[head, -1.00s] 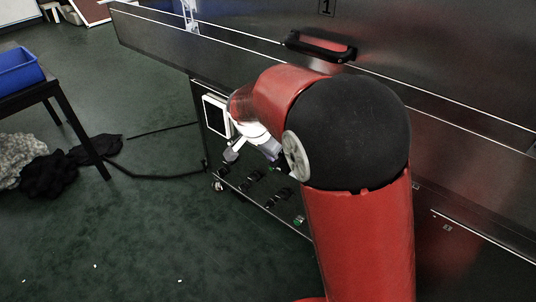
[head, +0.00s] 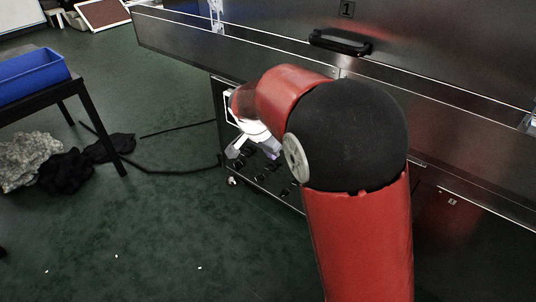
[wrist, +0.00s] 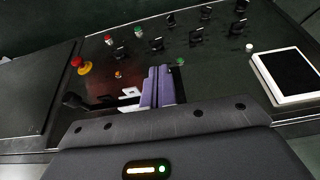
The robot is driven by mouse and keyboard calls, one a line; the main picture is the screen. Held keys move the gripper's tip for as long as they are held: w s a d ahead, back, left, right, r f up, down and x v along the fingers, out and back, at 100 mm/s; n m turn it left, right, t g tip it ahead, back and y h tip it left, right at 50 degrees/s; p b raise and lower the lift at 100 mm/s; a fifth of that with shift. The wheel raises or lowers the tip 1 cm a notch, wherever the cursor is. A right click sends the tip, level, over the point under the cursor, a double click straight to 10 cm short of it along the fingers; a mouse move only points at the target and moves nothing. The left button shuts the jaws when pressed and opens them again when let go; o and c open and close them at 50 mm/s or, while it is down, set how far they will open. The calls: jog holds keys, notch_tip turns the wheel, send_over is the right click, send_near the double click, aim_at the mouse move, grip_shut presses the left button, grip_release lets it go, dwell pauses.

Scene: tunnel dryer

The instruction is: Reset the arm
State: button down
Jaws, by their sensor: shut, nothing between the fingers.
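My red arm (head: 357,240) reaches forward and bends at a large black-covered joint in the head view. My gripper (head: 268,156) is beyond that joint, partly hidden by the arm, in front of the dryer's control panel. In the wrist view, the two purple fingers of my gripper (wrist: 161,74) are together, with nothing between them. They point toward the panel face; I cannot tell the exact gap to it.
The control panel (wrist: 132,73) carries black switches, a red knob on a yellow ring (wrist: 83,66) and a screen (wrist: 290,73). The steel dryer (head: 455,110) with a black handle (head: 340,43) fills the right. A blue bin (head: 30,76) stands on a table at left; dark cloths (head: 66,172) and cables lie on the floor.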

jog(key=shift+s, duration=0.1)
jog(key=shift+r, duration=0.1)
dwell(0.3)
jog(key=s+d+r+n+y+p, duration=0.1)
jog(key=s+d+r, duration=0.5)
jog(key=d+r, duration=0.1)
jog(key=s+d+r+n+t+y+p, duration=0.1)
jog(key=s+d+r+n, duration=0.1)
jog(key=s, duration=0.8)
jog(key=s+d+r+n+t+p, duration=0.1)
jog(key=s+d+r+n, duration=0.2)
jog(key=s, duration=0.8)
jog(key=shift+s+d+n+y, duration=0.35)
jog(key=shift+d+n, duration=0.45)
jog(key=shift+d, duration=0.4)
jog(key=shift+w, duration=0.1)
